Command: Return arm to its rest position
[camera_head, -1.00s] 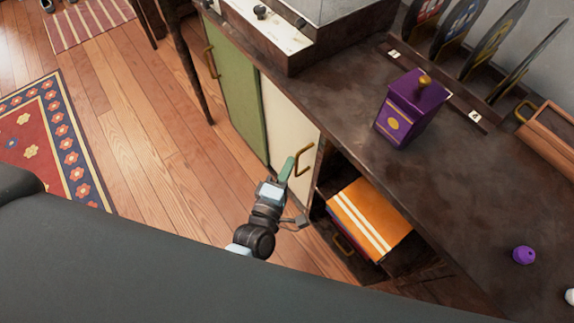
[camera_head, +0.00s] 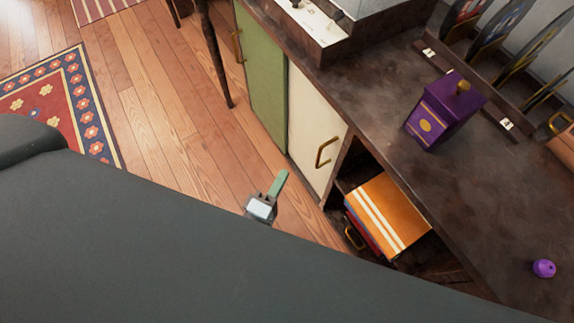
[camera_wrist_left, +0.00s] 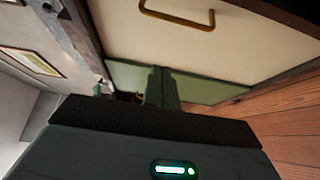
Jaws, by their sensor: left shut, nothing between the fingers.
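My left gripper (camera_head: 280,183) shows in the head view in front of the cream cabinet door, above the wooden floor. Its green fingers are shut together with nothing between them. It is apart from the door's brass handle (camera_head: 324,152). In the left wrist view the green fingers (camera_wrist_left: 162,88) point toward the cream door (camera_wrist_left: 200,45), and the handle (camera_wrist_left: 178,14) is at the top. Most of my left arm is hidden behind my dark body in the head view. My right gripper is not in view.
A purple box with a gold knob (camera_head: 441,113) and a small purple object (camera_head: 543,268) stand on the dark counter (camera_head: 395,85). A green door (camera_head: 262,85) adjoins the cream one.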

